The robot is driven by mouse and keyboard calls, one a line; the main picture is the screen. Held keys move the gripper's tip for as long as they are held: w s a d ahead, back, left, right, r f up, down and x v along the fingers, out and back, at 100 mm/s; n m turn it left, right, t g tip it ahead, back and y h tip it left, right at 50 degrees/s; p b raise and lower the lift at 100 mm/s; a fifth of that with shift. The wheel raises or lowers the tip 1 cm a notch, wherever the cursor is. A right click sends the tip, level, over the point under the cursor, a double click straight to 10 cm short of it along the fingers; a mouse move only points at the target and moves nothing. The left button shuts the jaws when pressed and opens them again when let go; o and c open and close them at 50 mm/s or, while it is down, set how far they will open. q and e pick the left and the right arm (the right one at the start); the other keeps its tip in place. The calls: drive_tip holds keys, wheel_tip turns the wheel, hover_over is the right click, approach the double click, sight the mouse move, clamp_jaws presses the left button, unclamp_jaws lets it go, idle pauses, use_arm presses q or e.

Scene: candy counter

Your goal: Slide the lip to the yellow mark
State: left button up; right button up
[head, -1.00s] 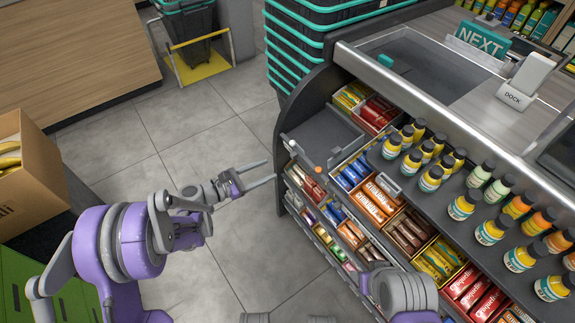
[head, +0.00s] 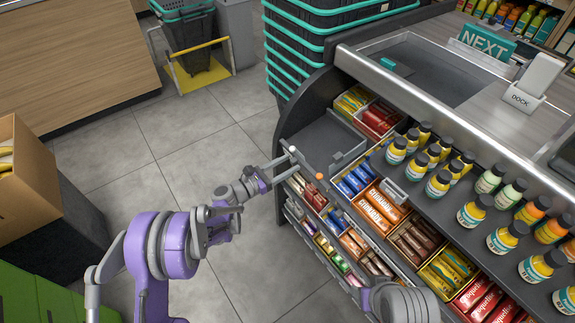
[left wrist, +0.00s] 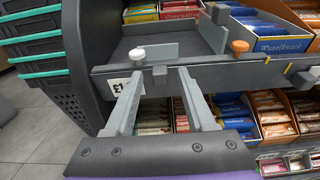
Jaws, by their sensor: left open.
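The grey lip (left wrist: 165,52) stands at the front of an empty shelf bay in the left wrist view, with a small dark block on the rail below it. The yellow mark (left wrist: 288,68) is a thin stripe on the same front rail, farther right, past an orange knob (left wrist: 239,46). My left gripper (head: 291,161) is open at the shelf's front edge. In the left wrist view its two fingers (left wrist: 159,76) stand either side of the small block, apart from each other; contact cannot be told.
Candy boxes (head: 374,207) fill the bays to the right, with bottles (head: 438,182) on the shelf above. Stacked baskets (head: 290,60) stand behind the shelf's left end. A cardboard box (head: 22,170) is at the left. The floor between is clear.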

use_arm(q)
drive_tip(key=shift+w+d, duration=0.1)
drive_tip(key=shift+d, duration=0.05)
drive_tip(key=shift+c, duration=0.2)
clamp_jaws()
idle(1.2)
